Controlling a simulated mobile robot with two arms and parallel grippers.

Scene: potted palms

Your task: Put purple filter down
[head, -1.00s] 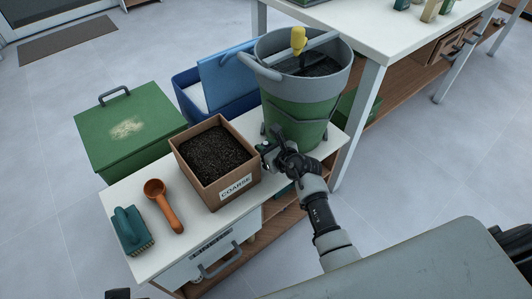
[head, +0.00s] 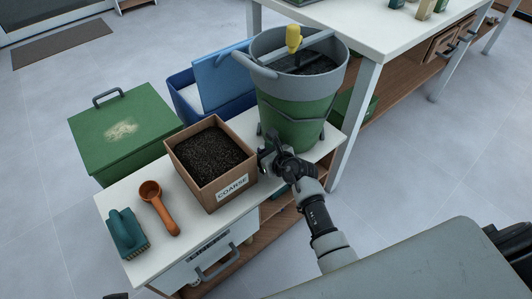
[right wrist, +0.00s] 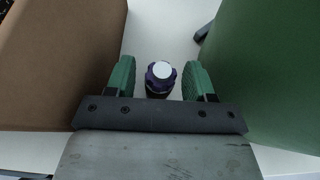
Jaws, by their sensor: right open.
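The purple filter (right wrist: 154,87) shows in the right wrist view from above, with a round white top and a dark purple body. It stands between the box and the green bucket, over the white bench top. My right gripper (right wrist: 160,78) is open around it, with one green finger on each side and a small gap to each. In the head view my right gripper (head: 268,158) is low beside the box's right side, in front of the bucket. The filter is hidden there. My left gripper is not recognisable in view.
A cardboard box (head: 232,187) labelled COARSE, full of dark grain, is close on the left of the gripper. A green and grey bucket (head: 288,115) is close on the right. An orange scoop (head: 160,210) and a teal brush (head: 126,232) lie at the bench's left end.

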